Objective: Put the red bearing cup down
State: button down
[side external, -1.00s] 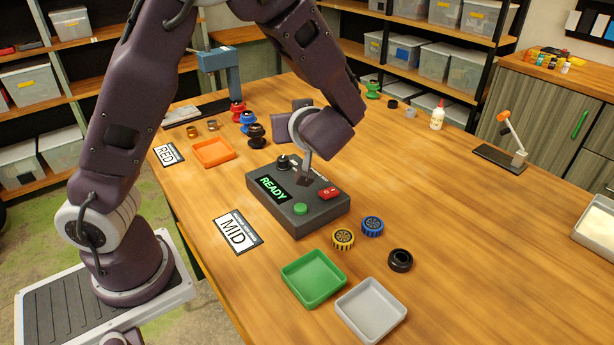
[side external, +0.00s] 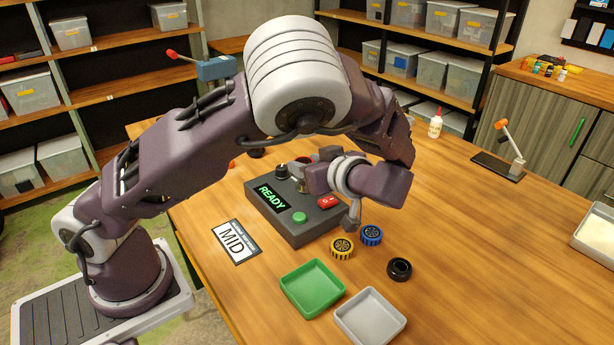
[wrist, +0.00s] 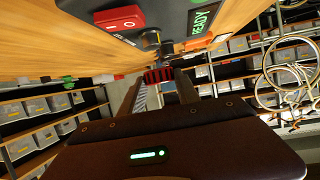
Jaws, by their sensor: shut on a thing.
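The wrist view is upside down. In it my gripper (wrist: 160,84) reaches forward, its two dark fingers closed on a red ribbed piece (wrist: 158,75), which I take to be the red bearing cup. Only a dark red band of the cup shows between the fingertips. The gripper and cup are close to the dark control box (wrist: 160,20), held apart from the tabletop as far as I can tell.
The control box (side external: 318,232) reads READY and stands mid-table. In front are a MID card (side external: 234,241), a green tray (side external: 313,287), a grey tray (side external: 370,318), yellow (side external: 342,247) and blue (side external: 371,235) wheels and a black ring (side external: 399,269). The right side of the table is largely clear.

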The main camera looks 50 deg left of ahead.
jog(key=shift+f, duration=1.45)
jog(key=shift+f, duration=0.1)
jog(key=c, duration=0.9)
grip_release()
jog(key=shift+f, duration=0.1)
